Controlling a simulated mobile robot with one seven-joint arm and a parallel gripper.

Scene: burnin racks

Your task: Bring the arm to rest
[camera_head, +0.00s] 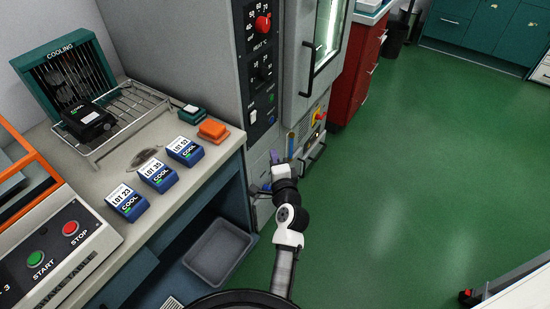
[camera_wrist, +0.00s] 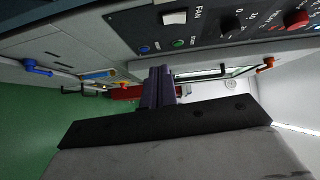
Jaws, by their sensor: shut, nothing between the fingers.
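My gripper (camera_wrist: 160,88) shows in the wrist view with its dark fingers together and nothing between them. In the head view my arm reaches forward from the bottom edge, and my gripper (camera_head: 277,158) is in front of the lower part of the grey oven cabinet (camera_head: 222,40), beside its control column. I cannot tell from the head view whether it touches the cabinet. In the wrist view the control panel (camera_wrist: 205,28) with its knobs and buttons lies above the fingers.
A bench (camera_head: 205,165) on the left holds blue COOL boxes (camera_head: 158,175), a wire rack (camera_head: 125,118) with a black item under the COOLING unit, and a START/STOP box (camera_head: 55,255). A grey bin (camera_head: 217,250) sits below. Green floor (camera_head: 420,170) at right is clear.

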